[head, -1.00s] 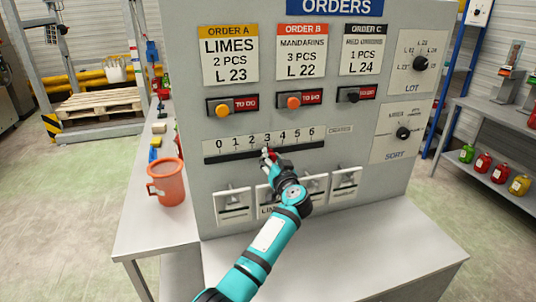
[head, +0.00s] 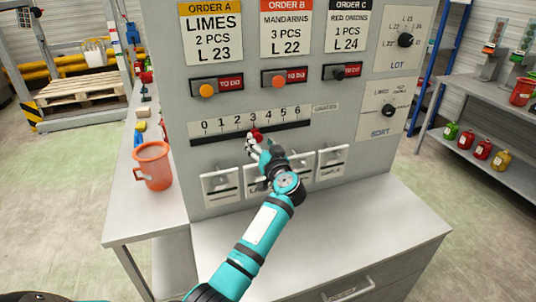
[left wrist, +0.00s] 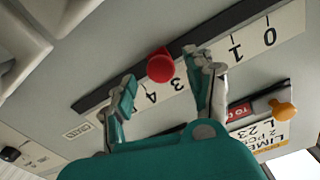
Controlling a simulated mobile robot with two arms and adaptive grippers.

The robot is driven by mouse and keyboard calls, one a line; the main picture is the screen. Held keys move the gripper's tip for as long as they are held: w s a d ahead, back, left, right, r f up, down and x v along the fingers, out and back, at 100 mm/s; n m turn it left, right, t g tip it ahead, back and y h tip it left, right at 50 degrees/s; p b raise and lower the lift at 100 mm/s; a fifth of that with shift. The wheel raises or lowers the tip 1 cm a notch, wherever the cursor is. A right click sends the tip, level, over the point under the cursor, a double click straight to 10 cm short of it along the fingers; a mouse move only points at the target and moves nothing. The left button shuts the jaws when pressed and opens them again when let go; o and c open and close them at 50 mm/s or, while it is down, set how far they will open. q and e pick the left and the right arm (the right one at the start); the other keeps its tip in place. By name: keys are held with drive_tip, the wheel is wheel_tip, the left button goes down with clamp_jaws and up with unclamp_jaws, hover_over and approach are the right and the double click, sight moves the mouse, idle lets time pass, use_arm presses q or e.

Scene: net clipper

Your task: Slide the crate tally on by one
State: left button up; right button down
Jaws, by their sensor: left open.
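The crate tally is a dark slot (head: 292,129) under a white scale marked 0 to 6, on the grey order panel. Its red knob (head: 256,135) stands below the 3. My left gripper (head: 254,146) is at the knob, its arm coming up from below. In the left wrist view my left gripper (left wrist: 160,72) is open, with one finger on each side of the red knob (left wrist: 160,64). A gap shows on both sides of the knob. The 0, 1, 3 and 4 show there; a finger covers the 2. My right gripper is not in view.
Several switch plates (head: 331,162) sit just below the tally, partly behind my left arm. Order cards and lamp buttons (head: 278,82) are above it, two dials (head: 405,40) at the right. An orange mug (head: 153,166) stands on the left bench. The ledge (head: 350,225) below the panel is clear.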

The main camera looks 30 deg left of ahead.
use_arm(q)
drive_tip(key=v, duration=0.8)
drive_tip(key=shift+s+d, duration=0.25)
drive_tip(key=shift+d, duration=0.1)
drive_tip(key=shift+r, duration=0.1)
